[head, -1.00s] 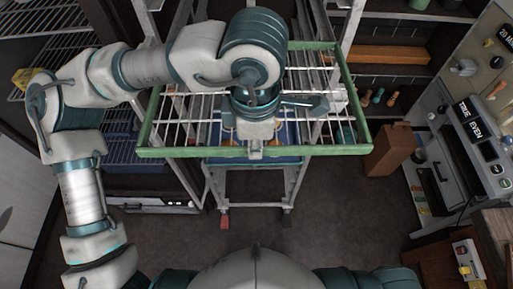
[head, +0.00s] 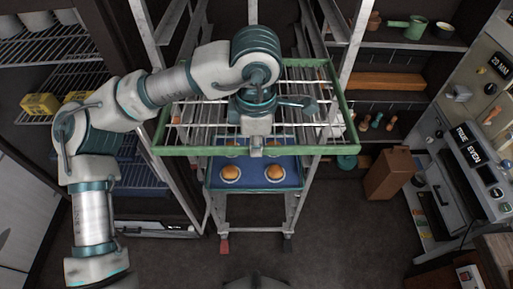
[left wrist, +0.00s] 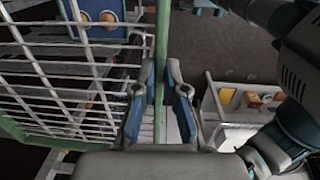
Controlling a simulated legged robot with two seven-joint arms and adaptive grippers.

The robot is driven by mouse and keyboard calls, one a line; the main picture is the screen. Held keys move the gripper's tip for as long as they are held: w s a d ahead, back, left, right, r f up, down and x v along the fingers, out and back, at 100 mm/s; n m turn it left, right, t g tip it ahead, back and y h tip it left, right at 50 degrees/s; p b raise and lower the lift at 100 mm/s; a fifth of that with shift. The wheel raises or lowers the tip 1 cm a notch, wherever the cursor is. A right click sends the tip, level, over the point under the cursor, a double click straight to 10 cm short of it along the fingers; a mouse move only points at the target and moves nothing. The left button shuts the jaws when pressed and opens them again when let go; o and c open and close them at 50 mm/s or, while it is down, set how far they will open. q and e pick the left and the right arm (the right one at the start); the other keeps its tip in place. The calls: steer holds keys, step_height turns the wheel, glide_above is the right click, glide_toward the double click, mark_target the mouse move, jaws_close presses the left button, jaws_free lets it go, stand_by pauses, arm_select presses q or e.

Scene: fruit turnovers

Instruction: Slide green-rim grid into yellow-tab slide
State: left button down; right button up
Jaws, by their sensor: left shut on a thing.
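The green-rim grid (head: 195,151) is a wire rack with a green frame, roughly level, in the middle of the head view. My left gripper (head: 256,150) is shut on the middle of its near rim. In the left wrist view, the blue-padded fingers (left wrist: 160,100) sit on both sides of the green rim (left wrist: 162,45). The grid lies across the front of a tall metal rack (head: 349,45), its far part between the posts. I cannot make out a yellow tab or whether the grid touches any slide. My right gripper is not in view.
Below the grid, a blue tray (head: 255,183) with several buns sits in the rack. Wire shelves with yellow packs (head: 40,104) are at left. A brown box (head: 390,175) stands right of the rack, near a grey machine (head: 465,160). Floor in front is clear.

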arm_select(q)
steer(key=shift+w+a, duration=0.2)
steer(key=shift+w, duration=0.8)
steer(key=shift+w+a, duration=0.2)
steer(key=shift+w, duration=0.8)
steer(key=shift+w+d, duration=0.15)
steer(key=shift+w, duration=0.65)
steer(key=shift+w+d, duration=0.15)
steer(key=shift+w, duration=0.6)
steer(key=shift+w+a+f, duration=0.1)
steer(key=shift+w, duration=2.65)
steer(key=shift+w+f, duration=0.1)
steer(key=shift+w, duration=2.6)
steer(key=shift+f, duration=0.3)
steer(key=c, duration=1.2)
jaws_free()
steer(key=shift+o, duration=0.2)
